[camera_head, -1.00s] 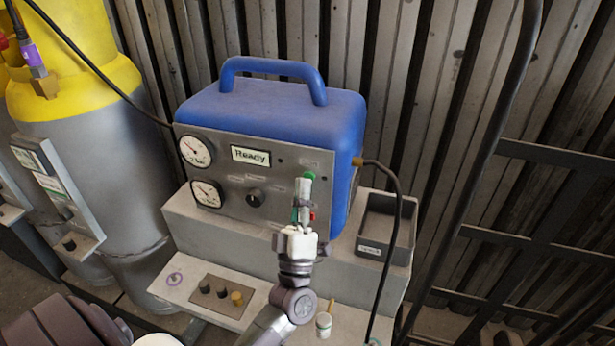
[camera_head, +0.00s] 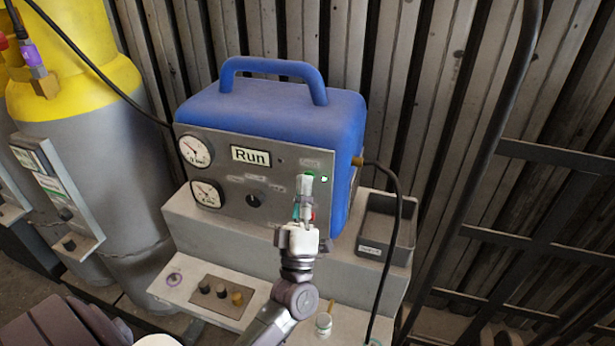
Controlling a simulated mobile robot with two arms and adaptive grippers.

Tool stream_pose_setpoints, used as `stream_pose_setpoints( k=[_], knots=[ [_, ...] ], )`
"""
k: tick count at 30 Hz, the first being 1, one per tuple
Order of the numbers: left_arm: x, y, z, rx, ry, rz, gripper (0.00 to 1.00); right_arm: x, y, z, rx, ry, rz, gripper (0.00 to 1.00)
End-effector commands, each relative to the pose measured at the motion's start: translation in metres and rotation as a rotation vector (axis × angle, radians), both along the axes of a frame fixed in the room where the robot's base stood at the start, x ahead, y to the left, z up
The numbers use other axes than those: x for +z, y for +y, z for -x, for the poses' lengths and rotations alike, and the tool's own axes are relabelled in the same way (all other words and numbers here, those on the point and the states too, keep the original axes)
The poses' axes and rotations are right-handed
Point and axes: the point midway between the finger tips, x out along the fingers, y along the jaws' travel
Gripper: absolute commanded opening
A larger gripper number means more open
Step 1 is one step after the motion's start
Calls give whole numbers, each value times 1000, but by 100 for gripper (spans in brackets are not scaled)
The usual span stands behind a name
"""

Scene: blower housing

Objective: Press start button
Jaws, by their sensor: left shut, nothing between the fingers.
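The blue machine (camera_head: 270,115) with a carrying handle stands on a grey block. Its grey front panel (camera_head: 235,185) has two gauges, a knob and a display (camera_head: 251,156) that reads "Run". The green start button (camera_head: 309,173) is at the panel's upper right, and a small green light (camera_head: 324,179) glows beside it. My left gripper (camera_head: 305,182) is shut and empty, its fingertips at the green button and covering part of it. Whether they touch it I cannot tell for certain. A red button below is mostly hidden behind the fingers. My right gripper is not in view.
A grey bin (camera_head: 388,225) sits on the block to the right. A black hose (camera_head: 398,205) hangs from the machine's right side. A yellow-topped cylinder (camera_head: 75,150) stands at left. Caps on a small plate (camera_head: 222,297) and a small jar (camera_head: 323,324) are on the lower shelf.

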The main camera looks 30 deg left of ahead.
Motion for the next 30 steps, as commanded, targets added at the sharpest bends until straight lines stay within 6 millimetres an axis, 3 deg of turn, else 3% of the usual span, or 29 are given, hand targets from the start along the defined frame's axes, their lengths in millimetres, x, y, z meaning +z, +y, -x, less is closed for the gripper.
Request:
stream_pose_setpoints(
  k=[18, 30],
  knots=[
    [0, -3, 12, 0, 0, 0, 0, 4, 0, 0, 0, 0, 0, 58],
    [0, -12, 50, -1, 2, 0, 0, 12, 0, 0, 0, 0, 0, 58]
  ],
)
